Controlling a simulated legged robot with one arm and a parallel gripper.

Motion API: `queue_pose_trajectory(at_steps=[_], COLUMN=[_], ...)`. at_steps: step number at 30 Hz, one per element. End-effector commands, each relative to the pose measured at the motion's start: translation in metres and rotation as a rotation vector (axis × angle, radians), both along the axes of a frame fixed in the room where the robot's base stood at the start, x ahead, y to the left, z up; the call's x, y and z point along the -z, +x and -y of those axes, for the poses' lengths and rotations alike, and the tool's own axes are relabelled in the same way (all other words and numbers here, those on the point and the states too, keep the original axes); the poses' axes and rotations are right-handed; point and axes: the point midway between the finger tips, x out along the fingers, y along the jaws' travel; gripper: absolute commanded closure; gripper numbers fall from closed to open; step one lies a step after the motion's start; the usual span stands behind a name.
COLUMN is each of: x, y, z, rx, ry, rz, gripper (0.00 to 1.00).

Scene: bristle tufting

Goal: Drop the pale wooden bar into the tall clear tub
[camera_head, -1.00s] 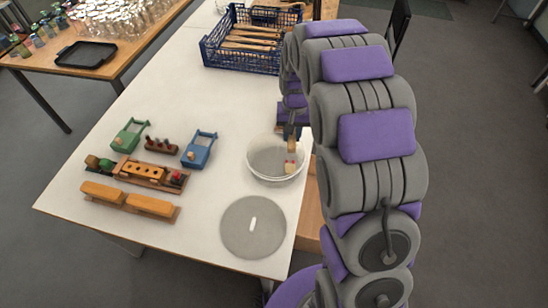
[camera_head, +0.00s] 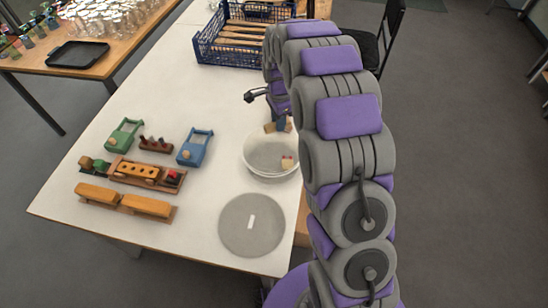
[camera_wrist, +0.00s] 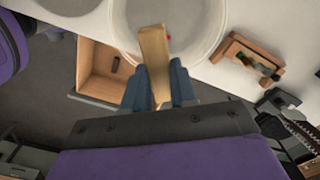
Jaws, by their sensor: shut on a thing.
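The clear tub (camera_head: 258,176) stands on the white table near its right edge. It also shows at the top of the wrist view (camera_wrist: 217,45). My gripper (camera_wrist: 157,78) is shut on the pale wooden bar (camera_wrist: 153,48), which sticks out beyond the blue fingers and overlaps the tub opening in that view. In the head view, the bar (camera_head: 271,127) and my gripper (camera_head: 280,125) are at the tub's far rim; their height above it is hard to tell. A small pale and red piece (camera_head: 287,162) shows inside the tub at the right.
A grey round disc (camera_head: 250,242) lies in front of the tub. Left of it are a blue wooden piece (camera_head: 194,148), a green one (camera_head: 124,135) and orange blocks (camera_head: 146,206). A blue crate (camera_head: 225,53) stands behind. An open wooden box (camera_wrist: 103,83) is below the table edge.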

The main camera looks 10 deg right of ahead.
Motion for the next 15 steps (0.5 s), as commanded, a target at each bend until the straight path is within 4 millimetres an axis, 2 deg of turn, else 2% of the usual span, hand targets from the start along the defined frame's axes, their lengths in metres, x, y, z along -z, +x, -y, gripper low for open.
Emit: queue_pose_trajectory(at_steps=[9, 15], x=[0.010, 0.014], y=[0.015, 0.021], z=[0.007, 0.012], rx=[0.370, 0.527], ry=[-0.001, -0.001], rz=[-0.004, -0.007], gripper=[1.00, 1.00])
